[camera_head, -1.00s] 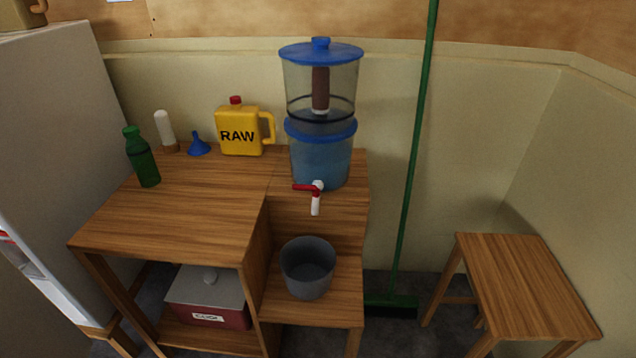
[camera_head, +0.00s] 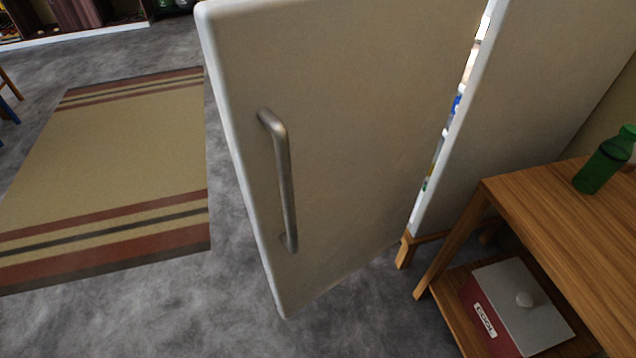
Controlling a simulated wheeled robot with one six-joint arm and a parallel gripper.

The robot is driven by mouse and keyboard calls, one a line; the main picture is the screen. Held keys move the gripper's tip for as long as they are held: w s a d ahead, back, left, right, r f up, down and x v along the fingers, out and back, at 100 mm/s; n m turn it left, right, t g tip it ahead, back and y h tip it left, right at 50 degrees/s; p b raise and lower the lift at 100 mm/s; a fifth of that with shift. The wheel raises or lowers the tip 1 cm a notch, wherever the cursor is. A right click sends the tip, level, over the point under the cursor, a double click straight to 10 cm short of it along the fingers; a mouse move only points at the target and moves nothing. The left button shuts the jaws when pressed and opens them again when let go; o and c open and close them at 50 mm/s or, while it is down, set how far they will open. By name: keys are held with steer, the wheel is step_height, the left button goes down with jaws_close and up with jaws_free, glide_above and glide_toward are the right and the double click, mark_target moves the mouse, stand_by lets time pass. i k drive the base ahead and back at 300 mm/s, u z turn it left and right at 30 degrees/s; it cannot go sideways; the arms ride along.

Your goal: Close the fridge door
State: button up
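The fridge door (camera_head: 350,130) stands open in the head view, its outer white face toward me. A vertical metal handle (camera_head: 284,185) is fixed near the door's left edge. The fridge body (camera_head: 520,110) is to the right of the door. A narrow gap between door and body shows the lit inside with several small coloured items, too small to tell. My gripper is not in view.
A wooden table (camera_head: 560,240) stands at the right, with a green bottle (camera_head: 605,160) on top and a red box with a grey lid (camera_head: 520,305) on its lower shelf. A striped rug (camera_head: 110,170) lies at the left. Grey floor (camera_head: 130,315) is clear in front.

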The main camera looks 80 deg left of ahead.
mark_target(364, 93)
steer(key=u, duration=2.15)
steer(key=i, duration=0.5)
steer(key=u, duration=0.2)
steer(key=k, duration=0.45)
steer(key=z, duration=0.35)
